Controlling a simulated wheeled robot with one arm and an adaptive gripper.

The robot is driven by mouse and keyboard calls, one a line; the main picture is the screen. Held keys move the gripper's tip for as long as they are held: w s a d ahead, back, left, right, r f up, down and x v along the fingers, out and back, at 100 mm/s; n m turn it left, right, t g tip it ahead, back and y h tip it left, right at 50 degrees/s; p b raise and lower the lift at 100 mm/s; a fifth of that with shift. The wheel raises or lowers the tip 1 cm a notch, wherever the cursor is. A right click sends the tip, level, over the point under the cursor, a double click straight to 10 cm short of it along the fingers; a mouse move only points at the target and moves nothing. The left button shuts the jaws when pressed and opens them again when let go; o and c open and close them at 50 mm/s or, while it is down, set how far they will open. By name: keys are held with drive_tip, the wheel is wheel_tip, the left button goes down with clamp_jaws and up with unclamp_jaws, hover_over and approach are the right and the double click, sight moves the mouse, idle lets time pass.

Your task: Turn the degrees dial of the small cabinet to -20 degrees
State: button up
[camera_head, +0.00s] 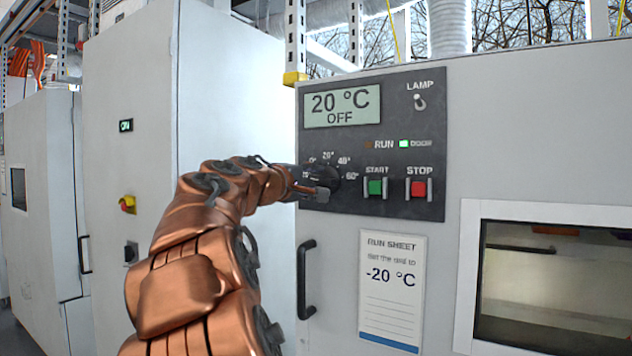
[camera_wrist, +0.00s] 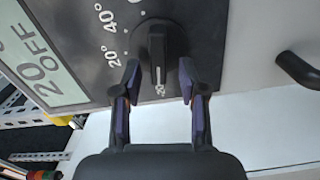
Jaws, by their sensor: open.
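The degrees dial (camera_head: 323,174) is a black knob on the dark control panel, with printed marks around it including 0°, 20°, 40° and 60°. The leftmost mark is partly hidden by my gripper (camera_head: 309,190). In the wrist view the dial (camera_wrist: 158,52) has a raised bar with a white mark at its near end. My gripper (camera_wrist: 158,72) is open, with one finger on each side of the bar and visible gaps between. The display (camera_head: 341,106) reads 20 °C OFF.
A green START button (camera_head: 376,187), a red STOP button (camera_head: 419,189) and a lamp switch (camera_head: 420,102) are right of the dial. Below are a black door handle (camera_head: 304,280), a run sheet (camera_head: 391,290) reading -20 °C, and a window. A tall cabinet (camera_head: 130,90) stands left.

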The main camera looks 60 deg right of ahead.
drive_tip(key=a, duration=1.2)
drive_tip(key=shift+s, duration=0.25)
drive_tip(key=s+a+f+y, duration=0.2)
drive_tip(key=a+f+y, duration=0.2)
drive_tip(key=f, duration=0.7)
drive_tip(key=s+a+f+y, duration=0.2)
drive_tip(key=a+f+y, duration=0.15)
drive_tip(key=f, duration=0.65)
drive_tip(key=s+a+f+y, duration=0.2)
drive_tip(key=a+f+y, duration=0.15)
drive_tip(key=f, duration=0.75)
drive_tip(key=s+a+f+y, duration=0.2)
drive_tip(key=s+a+f, duration=0.2)
drive_tip(key=a, duration=0.3)
drive_tip(key=s+a+f+n+g+y, duration=0.1)
drive_tip(key=s+a+f+y, duration=0.1)
drive_tip(key=s+a+f, duration=0.3)
drive_tip(key=s+a+f+g+y, duration=0.1)
drive_tip(key=s+a+f+y, duration=0.2)
drive_tip(key=a, duration=0.7)
wheel_tip(320, 180, down, 5)
drive_tip(key=shift+s+a+r, duration=0.2)
drive_tip(key=shift+s+a, duration=0.15)
drive_tip(key=shift+s, duration=0.8)
